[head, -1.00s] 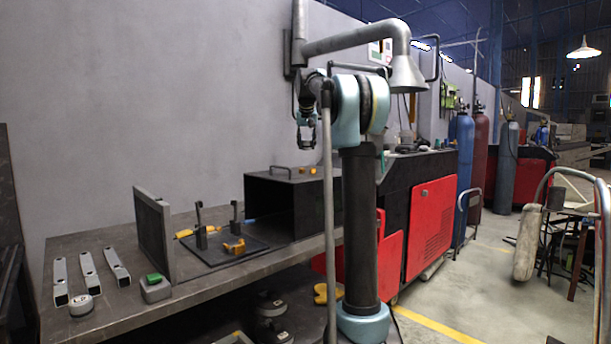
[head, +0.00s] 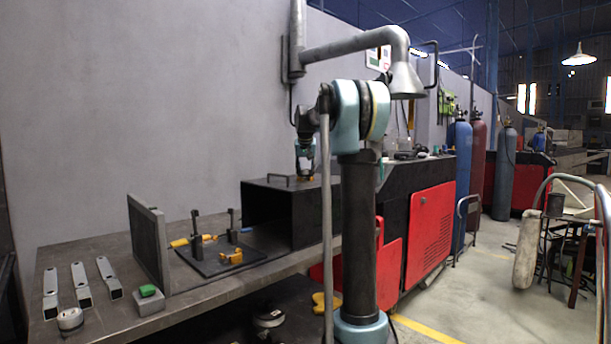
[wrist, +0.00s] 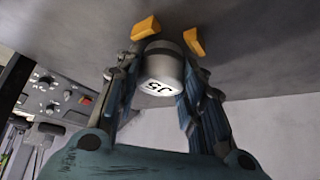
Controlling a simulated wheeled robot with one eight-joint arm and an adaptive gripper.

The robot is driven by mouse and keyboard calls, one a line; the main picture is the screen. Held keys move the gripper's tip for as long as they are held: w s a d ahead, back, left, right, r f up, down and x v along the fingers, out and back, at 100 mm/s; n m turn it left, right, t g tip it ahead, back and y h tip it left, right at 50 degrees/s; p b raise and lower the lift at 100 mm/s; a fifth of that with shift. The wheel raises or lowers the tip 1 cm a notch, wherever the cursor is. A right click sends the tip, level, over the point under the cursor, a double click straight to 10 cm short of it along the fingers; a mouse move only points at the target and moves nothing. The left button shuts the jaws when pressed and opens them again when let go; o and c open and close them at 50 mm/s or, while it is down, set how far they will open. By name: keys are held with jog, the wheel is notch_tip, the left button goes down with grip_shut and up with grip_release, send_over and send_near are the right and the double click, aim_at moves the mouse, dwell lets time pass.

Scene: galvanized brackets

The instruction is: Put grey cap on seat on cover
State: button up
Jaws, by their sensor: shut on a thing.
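The grey cap (wrist: 160,72), a short cylinder with a pale face marked "J5", is between the two fingers of my gripper (wrist: 158,75) in the wrist view. My gripper is shut on it. Two yellow blocks (wrist: 145,27) (wrist: 193,42) stand on the dark cover (wrist: 85,22), one on either side of the cap's far end. In the head view my gripper (head: 305,172) points down over the yellow seat (head: 306,179) on top of the black box's cover (head: 262,185). I cannot tell whether the cap touches the cover.
A handle (head: 277,177) stands on the cover left of my gripper. The bench (head: 200,290) holds an upright grey plate (head: 149,243), a dark plate with clamps (head: 215,262), several metal brackets (head: 80,284), a green-topped block (head: 149,300) and a roll (head: 70,320).

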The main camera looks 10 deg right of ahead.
jog(key=shift+f, duration=0.25)
jog(key=shift+f, duration=0.1)
jog(key=o, duration=1.1)
jog(key=v, duration=1.2)
jog(key=shift+w, duration=0.1)
